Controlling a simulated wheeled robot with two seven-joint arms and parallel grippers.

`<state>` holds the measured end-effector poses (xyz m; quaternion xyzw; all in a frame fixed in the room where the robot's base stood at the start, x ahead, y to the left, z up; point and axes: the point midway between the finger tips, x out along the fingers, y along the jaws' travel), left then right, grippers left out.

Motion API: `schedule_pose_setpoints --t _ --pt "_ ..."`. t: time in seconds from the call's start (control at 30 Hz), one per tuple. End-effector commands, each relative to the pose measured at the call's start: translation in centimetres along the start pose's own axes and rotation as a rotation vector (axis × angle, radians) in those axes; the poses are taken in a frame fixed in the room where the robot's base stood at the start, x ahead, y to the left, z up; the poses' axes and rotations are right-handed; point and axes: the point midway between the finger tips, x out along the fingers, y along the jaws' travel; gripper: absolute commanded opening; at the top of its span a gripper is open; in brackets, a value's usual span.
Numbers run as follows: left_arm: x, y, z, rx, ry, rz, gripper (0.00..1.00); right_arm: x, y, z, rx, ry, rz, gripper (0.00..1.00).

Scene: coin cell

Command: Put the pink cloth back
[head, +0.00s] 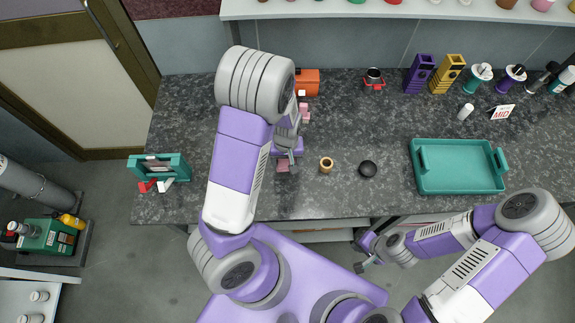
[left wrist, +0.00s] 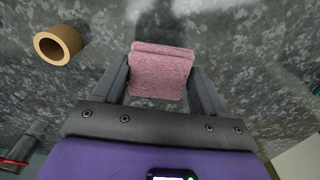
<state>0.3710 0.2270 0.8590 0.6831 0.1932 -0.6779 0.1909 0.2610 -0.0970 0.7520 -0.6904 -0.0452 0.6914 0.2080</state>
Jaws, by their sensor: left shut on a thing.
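The pink cloth (left wrist: 161,72) is held between the two dark fingers of my left gripper (left wrist: 160,88), which is shut on it. It looks folded and hangs over the dark speckled counter. In the head view, a small part of the cloth (head: 283,166) shows just below my left gripper (head: 284,158); my arm covers much of the area around it. My right gripper (head: 362,262) is low in the head view, in front of the counter's front edge and away from the cloth. Its fingers are too small to read.
A teal tray (head: 460,188) stands further right. A teal holder (head: 158,166) is at the left edge. An orange box (head: 307,82) and small pink items (head: 304,109) are behind.

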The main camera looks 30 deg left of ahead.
Motion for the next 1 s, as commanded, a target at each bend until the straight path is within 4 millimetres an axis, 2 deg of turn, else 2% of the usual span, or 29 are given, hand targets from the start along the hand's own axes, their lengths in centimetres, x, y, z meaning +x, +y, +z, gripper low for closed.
schedule_pose_setpoints --t 0.17,0.37,0.73,0.77,0.9,1.0 --pt "1.5 0.0 0.0 -0.001 -0.001 -0.001 0.47 0.4 0.2 0.0 0.000 0.000 0.000 0.00" --pt "4.2 0.0 0.1 -0.002 -0.001 0.000 0.47 1.2 0.4 -0.1 0.000 0.001 0.000 0.00" --pt "4.5 0.0 0.0 -0.001 0.001 0.001 0.47 1.4 0.5 -0.1 0.000 0.001 0.000 0.00" --pt "4.5 0.0 0.0 -0.001 0.001 0.001 0.74 1.4 0.5 -0.1 0.000 0.001 0.000 0.00" --pt "4.4 0.0 0.0 -0.001 0.001 0.001 0.96 1.3 0.5 -0.1 0.000 0.001 0.000 0.00" --pt "4.4 0.0 0.0 -0.001 0.001 0.001 0.97 1.3 0.5 -0.1 0.000 0.001 0.000 0.00"
